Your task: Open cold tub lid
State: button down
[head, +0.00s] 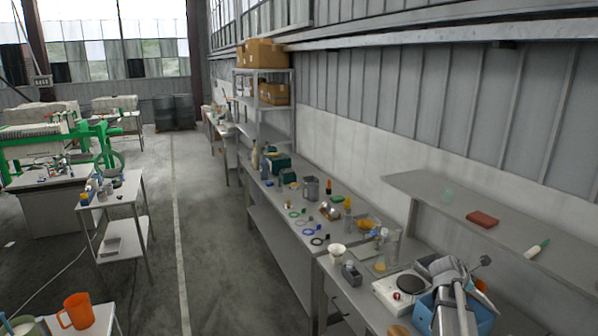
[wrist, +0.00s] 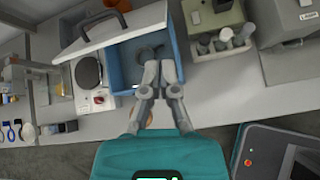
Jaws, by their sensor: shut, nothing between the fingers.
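The cold tub is a blue open-topped box (wrist: 117,71) on the bench in the wrist view, and it also shows at the lower right of the head view (head: 480,322). Its pale lid (wrist: 134,26) with a dark arched handle (wrist: 104,22) lies across the far part of the tub and looks ajar. The tub's inside shows on the near side, with a dark curved item (wrist: 150,52) in it. My gripper (wrist: 160,68) is shut and empty over the opening, near the lid's near edge; I cannot tell whether it touches. In the head view my arm hides much of the tub.
A hotplate (wrist: 88,72) stands just left of the tub. A rack of vials (wrist: 224,42) and a grey instrument (wrist: 290,22) stand to its right. A shelf above the bench holds a red item (head: 482,219).

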jog(key=s+a+f+m+g+y+b, duration=0.1)
jog(key=s+a+f+m+y+b, duration=0.2)
jog(key=a, duration=0.9)
jog(key=s+a+f+m+g+y+b, duration=0.1)
jog(key=s+a+f+m+y+b, duration=0.2)
jog(key=s+a+f+m, duration=0.6)
jog(key=s+a+f+m+g+y+b, duration=0.2)
jog(key=s+a+f+m+b, duration=0.4)
jog(key=a, duration=0.9)
notch_tip(320, 180, down, 2)
jog(key=shift+s+a+f+m+y+b, duration=0.15)
jog(key=shift+s+f+m+y+b, duration=0.1)
jog(key=shift+m+y+b, duration=0.4)
jog(key=shift+m, duration=0.25)
jog(key=w+d+r+n+t+h+p, duration=0.1)
jog(key=w+d+r+n+h+p, duration=0.2)
jog(key=w+d+r+n, duration=0.3)
jog(key=w+d+r+n+t+h+p, duration=0.1)
jog(key=w+d+r+n+h+p, duration=0.3)
jog(key=w+d+r+n, duration=0.3)
jog(key=w+d+r+n+t+h+p, duration=0.2)
jog(key=w+d+r+n, duration=0.4)
jog(key=w+d, duration=0.9)
jog(key=d+n+h+p, duration=0.1)
jog(key=d+n+p, duration=0.1)
jog(key=d, duration=0.5)
jog(key=shift+r+n, duration=0.2)
jog(key=shift+n, duration=0.6)
